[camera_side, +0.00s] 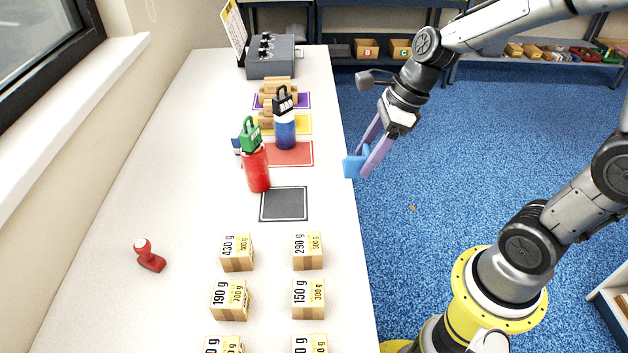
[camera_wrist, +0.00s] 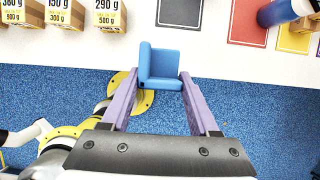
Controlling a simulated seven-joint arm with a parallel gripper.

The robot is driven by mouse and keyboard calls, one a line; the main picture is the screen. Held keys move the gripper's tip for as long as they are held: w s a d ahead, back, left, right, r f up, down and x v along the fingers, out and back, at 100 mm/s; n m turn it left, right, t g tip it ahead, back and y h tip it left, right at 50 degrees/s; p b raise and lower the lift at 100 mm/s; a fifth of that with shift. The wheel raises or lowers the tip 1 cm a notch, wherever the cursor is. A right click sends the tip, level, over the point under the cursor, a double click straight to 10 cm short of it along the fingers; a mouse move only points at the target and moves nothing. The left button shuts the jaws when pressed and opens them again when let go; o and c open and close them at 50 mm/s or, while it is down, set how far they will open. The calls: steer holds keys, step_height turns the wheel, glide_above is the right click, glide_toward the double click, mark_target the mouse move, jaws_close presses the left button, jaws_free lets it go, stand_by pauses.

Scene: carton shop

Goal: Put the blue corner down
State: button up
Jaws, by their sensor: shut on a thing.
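The blue corner (camera_side: 353,166) is an L-shaped block held between the purple fingers of my gripper (camera_side: 369,158), at the right edge of the white table. In the wrist view the blue corner (camera_wrist: 160,66) sits between the fingertips of my gripper (camera_wrist: 158,80), partly over the table edge and partly over the blue floor. My gripper is shut on it. I cannot tell whether it touches the table edge.
The white table (camera_side: 190,250) holds small labelled cartons (camera_side: 237,253), a red bottle (camera_side: 256,170), a blue bottle (camera_side: 285,130), a red stamp (camera_side: 149,256) and a grey box (camera_side: 275,58). A dark square mat (camera_side: 284,204) is bare. The table's left side is mostly clear.

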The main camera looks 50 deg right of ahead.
steer(key=w+f, duration=0.2)
steer(key=w, duration=0.1)
steer(key=w+f, duration=0.3)
steer(key=w, duration=0.1)
steer(key=w+f, duration=0.3)
steer(key=w, duration=0.1)
steer(key=shift+w+a+f, duration=0.2)
steer(key=shift+a, duration=0.1)
steer(key=f, duration=0.3)
steer(key=shift+w, duration=0.3)
steer(key=shift+f, duration=0.35)
steer(key=shift+f, duration=0.55)
steer(key=o, duration=1.3)
steer(key=shift+r, duration=0.2)
